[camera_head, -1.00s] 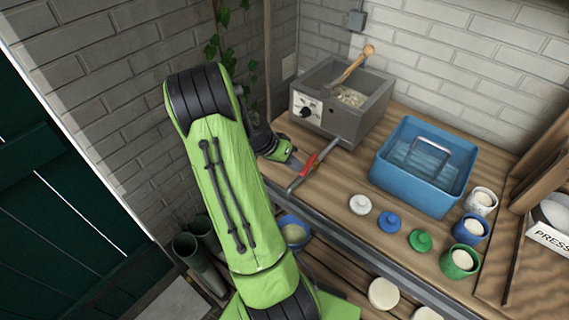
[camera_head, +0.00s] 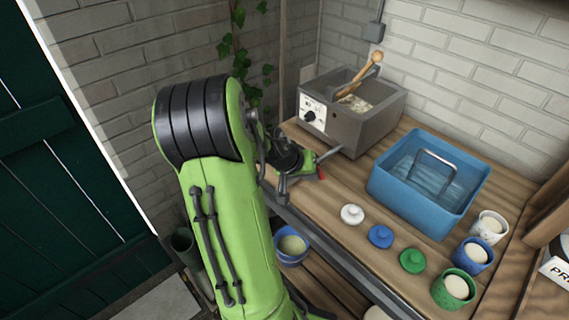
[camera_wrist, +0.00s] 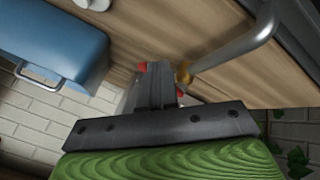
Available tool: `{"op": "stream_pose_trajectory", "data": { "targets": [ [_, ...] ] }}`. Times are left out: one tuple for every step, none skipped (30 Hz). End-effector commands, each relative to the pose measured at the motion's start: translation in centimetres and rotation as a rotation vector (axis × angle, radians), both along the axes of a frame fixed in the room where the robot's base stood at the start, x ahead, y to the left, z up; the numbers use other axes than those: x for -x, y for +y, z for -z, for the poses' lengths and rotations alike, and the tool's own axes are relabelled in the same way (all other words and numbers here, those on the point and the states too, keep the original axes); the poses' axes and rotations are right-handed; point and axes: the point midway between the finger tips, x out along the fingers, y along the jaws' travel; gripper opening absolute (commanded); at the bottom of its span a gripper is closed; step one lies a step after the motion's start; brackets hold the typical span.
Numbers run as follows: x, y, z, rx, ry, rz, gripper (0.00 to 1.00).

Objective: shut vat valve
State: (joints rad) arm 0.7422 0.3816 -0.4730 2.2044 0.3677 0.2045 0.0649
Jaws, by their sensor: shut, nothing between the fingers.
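The grey metal vat (camera_head: 350,118) stands at the back of the wooden counter. Its outlet pipe (camera_head: 328,154) comes out low at the front corner; it also shows in the wrist view (camera_wrist: 238,48), bent, with a brass collar (camera_wrist: 183,73). The red valve lever (camera_head: 321,173) is mostly hidden by my gripper (camera_head: 300,166). In the wrist view small red bits of the lever (camera_wrist: 142,67) show on both sides of my shut fingers (camera_wrist: 155,82). My fingers are right at the valve; I cannot tell whether they touch the lever.
A blue tub (camera_head: 390,190) with a handle stands right of the vat. White (camera_head: 352,214), blue (camera_head: 380,236) and green (camera_head: 412,261) lids lie in front of it, and several filled cups stand at the right. A blue bowl (camera_head: 291,250) sits below the counter edge.

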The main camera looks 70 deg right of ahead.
Motion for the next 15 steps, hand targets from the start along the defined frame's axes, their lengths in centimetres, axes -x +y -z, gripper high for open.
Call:
{"op": "stream_pose_trajectory", "data": {
  "targets": [
    [0.4,-0.1,0.2,0.000,0.000,0.002,0.00],
    [0.6,-0.2,0.2,0.000,0.001,0.003,0.00],
    [0.9,-0.3,0.2,0.001,0.000,0.004,0.00],
    [1.1,-0.3,0.2,0.001,-0.001,0.004,0.00],
    [1.3,-0.4,0.2,0.000,-0.001,0.003,0.00],
    [1.6,-0.5,0.2,0.000,-0.001,0.003,0.00],
    [1.7,-0.6,0.2,0.000,-0.001,0.003,0.00],
    [1.9,-0.6,0.1,0.001,0.000,0.004,0.00],
    [2.1,-0.8,0.1,0.001,0.000,0.004,0.00],
    [2.3,-0.8,0.1,0.000,0.001,0.003,0.00],
    [2.4,-0.9,0.1,0.000,0.000,0.002,0.00],
    [2.5,-1.0,0.1,0.000,-0.001,0.003,0.00],
    [2.7,-1.1,0.1,0.000,-0.001,0.003,0.00],
    [2.8,-1.2,0.1,-0.001,0.000,0.003,0.00],
    [2.9,-1.2,0.1,-0.001,0.000,0.003,0.00]
  ]
}}
